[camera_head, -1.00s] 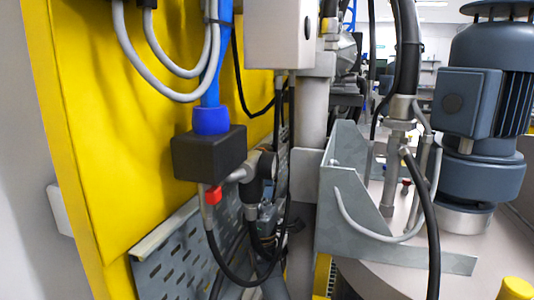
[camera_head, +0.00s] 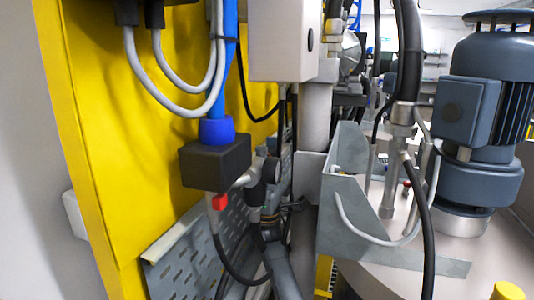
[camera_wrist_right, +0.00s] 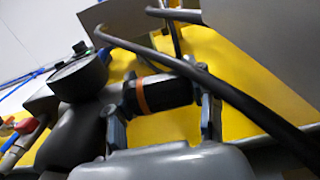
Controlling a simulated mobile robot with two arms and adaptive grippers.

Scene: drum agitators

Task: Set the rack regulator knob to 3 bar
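The rack regulator (camera_head: 255,176) hangs beside a black block (camera_head: 215,161) on the yellow panel, low in the head view. In the right wrist view its round gauge (camera_wrist_right: 78,75) is at the left, seen at a slant; I cannot read its needle. The regulator's dark knob part (camera_wrist_right: 168,92) with an orange ring lies across the middle. My right gripper (camera_head: 266,213) is just below the regulator in the head view. In the wrist view its fingers (camera_wrist_right: 162,112) stand wide apart at either end of the dark part; I cannot tell whether they touch it. My left gripper is out of view.
Black hoses (camera_head: 225,262) loop below the regulator near my right arm. A perforated plate (camera_head: 188,255) is at the lower left. A grey metal bracket (camera_head: 350,215) and a blue-grey motor (camera_head: 470,110) on a drum are to the right. A black cable crosses the wrist view.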

